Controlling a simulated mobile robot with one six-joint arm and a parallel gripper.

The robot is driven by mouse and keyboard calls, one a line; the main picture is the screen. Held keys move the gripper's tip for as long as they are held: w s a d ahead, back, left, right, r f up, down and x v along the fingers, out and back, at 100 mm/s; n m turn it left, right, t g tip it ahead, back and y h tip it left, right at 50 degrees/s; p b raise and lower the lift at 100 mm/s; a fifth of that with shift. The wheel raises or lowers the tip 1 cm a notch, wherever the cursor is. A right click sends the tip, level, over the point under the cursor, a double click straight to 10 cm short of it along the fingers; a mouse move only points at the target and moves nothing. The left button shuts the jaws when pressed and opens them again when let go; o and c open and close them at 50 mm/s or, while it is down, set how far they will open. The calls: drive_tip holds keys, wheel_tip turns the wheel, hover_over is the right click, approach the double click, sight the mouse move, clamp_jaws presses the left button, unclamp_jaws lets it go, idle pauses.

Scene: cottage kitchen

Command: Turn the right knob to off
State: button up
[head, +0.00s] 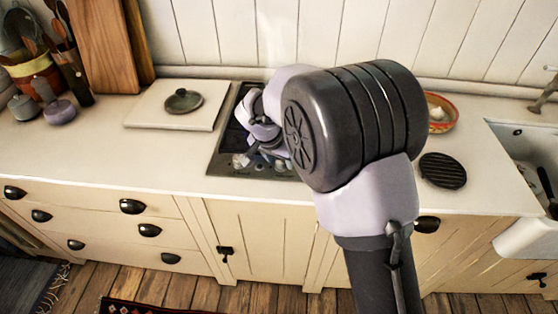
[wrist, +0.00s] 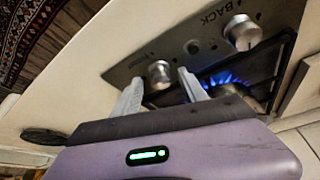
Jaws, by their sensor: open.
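The stove's front panel (wrist: 205,45) shows in the wrist view with two silver knobs. The right knob (wrist: 159,73) is the one on the picture's left there, because the view looks from behind; the left knob (wrist: 242,32) is farther right. My gripper (wrist: 160,76) is open, its two pale fingers on either side of the right knob, tips close to it. I cannot tell whether they touch it. A blue flame (wrist: 220,80) burns on the stove. In the head view my gripper (head: 266,152) is over the stove (head: 223,160), and my arm hides much of it.
A pale board with a dark lid (head: 183,101) lies left of the stove. A black round trivet (head: 443,171) and an orange-rimmed bowl (head: 440,124) are to the right, before the sink (head: 515,150). Utensils and chopping boards (head: 102,45) stand at the back left.

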clamp_jaws()
drive_tip(key=shift+f+m, duration=0.1)
drive_tip(key=shift+m, duration=0.2)
drive_tip(key=shift+a+m+h+b, duration=0.15)
drive_tip(key=shift+m+h+b, duration=0.25)
drive_tip(key=shift+m+b, duration=0.5)
drive_tip(key=m, duration=0.1)
drive_tip(key=m+g, duration=0.1)
drive_tip(key=m, duration=0.1)
drive_tip(key=shift+w+a+m+h, duration=0.1)
drive_tip(key=shift+w+m+h, duration=0.1)
drive_tip(key=shift+m+h, duration=0.15)
drive_tip(key=m+g+p, duration=0.1)
drive_tip(key=m, duration=0.1)
drive_tip(key=m+g+h+p, duration=0.1)
drive_tip(key=m, duration=0.1)
drive_tip(key=shift+w+a+r, duration=0.1)
drive_tip(key=shift+w+r, duration=0.05)
drive_tip(key=shift+r, duration=0.05)
drive_tip(key=shift+w+f+m+g+p, duration=0.15)
drive_tip(key=shift+m+g+p, duration=0.55)
drive_tip(key=shift+m+p, duration=1)
drive_tip(key=shift+m, duration=0.35)
